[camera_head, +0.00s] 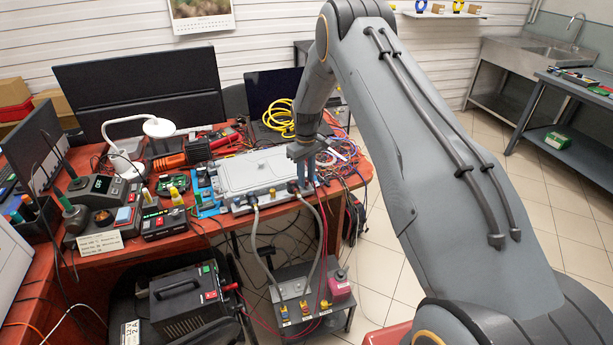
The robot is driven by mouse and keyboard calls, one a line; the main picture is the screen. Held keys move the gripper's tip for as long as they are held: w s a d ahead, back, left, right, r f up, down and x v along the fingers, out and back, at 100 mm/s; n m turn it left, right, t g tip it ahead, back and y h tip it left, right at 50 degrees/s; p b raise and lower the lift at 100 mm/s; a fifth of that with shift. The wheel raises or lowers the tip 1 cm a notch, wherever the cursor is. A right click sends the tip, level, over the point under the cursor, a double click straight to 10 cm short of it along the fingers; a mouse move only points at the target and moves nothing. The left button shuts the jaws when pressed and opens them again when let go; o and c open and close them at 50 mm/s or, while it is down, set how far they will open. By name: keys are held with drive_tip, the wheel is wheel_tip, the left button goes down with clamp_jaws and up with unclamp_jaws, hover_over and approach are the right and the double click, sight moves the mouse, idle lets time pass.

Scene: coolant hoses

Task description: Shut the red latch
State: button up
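My gripper (306,182) reaches down at the front right corner of a light grey flat box (262,172) on the red table. Its fingers are small here, and I cannot tell whether they are open or shut, or touching anything. Two grey hoses run down from connectors on the box's front edge: the left hose (256,240) and the right hose (323,235), whose top end is right by my gripper. They lead to a grey metal stand (302,283) below. I cannot make out the red latch; my gripper may hide it.
A yellow coiled cable (279,117) and a laptop (270,88) lie behind the box. Loose coloured wires (345,155) lie right of my gripper. A white lamp (158,128), tools and instruments crowd the table's left. A black power supply (187,302) stands below, left of the stand.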

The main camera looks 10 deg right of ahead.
clamp_jaws()
drive_tip(key=shift+m+b, duration=0.3)
drive_tip(key=shift+b, duration=0.05)
drive_tip(key=m+b, duration=0.3)
drive_tip(key=shift+f, duration=0.15)
drive_tip(key=m+b, duration=0.3)
drive_tip(key=m, duration=0.2)
idle(0.4)
